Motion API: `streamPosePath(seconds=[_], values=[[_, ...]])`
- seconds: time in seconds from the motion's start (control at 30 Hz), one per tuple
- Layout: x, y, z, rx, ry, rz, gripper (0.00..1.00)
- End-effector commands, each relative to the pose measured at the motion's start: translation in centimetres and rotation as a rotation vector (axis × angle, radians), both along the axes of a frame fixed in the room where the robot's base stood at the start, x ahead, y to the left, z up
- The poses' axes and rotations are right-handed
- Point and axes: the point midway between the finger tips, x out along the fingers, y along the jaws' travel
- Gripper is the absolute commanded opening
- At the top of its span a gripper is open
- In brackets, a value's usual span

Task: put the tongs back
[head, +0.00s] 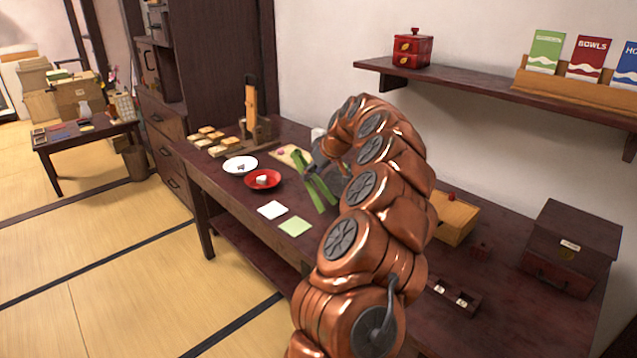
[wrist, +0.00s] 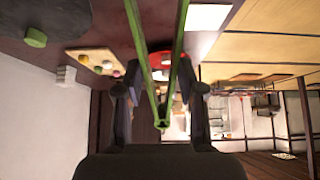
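Green tongs (head: 318,187) hang from my gripper (head: 326,158) over the long dark table, with their two legs slanting down. In the wrist view the tongs (wrist: 146,72) form a narrow V between the two dark fingers of my gripper (wrist: 160,92). Their joined end is close to the palm and their legs reach away. The gripper appears shut on them, though the contact is dim. My arm hides part of the table behind it.
The table (head: 225,207) holds a white plate (head: 231,168), a red plate (head: 250,184), white paper (head: 272,210), green paper (head: 295,227), an upright wooden stand (head: 251,105), a yellow box (head: 452,218) and a dark chest (head: 570,245). A wall shelf (head: 480,85) hangs behind.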

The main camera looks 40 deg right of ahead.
Motion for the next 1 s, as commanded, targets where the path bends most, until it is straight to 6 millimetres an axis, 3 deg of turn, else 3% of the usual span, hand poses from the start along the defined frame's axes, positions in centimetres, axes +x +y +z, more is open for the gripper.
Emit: streamPosePath(seconds=[0.27,0.57,1.0], values=[[-1.0,-1.3,-0.5,-0.001,0.000,0.003,0.35],[-0.9,-1.3,-3.6,-0.002,0.000,0.002,0.35],[-0.9,-1.3,-4.2,-0.002,0.000,0.002,0.35]])
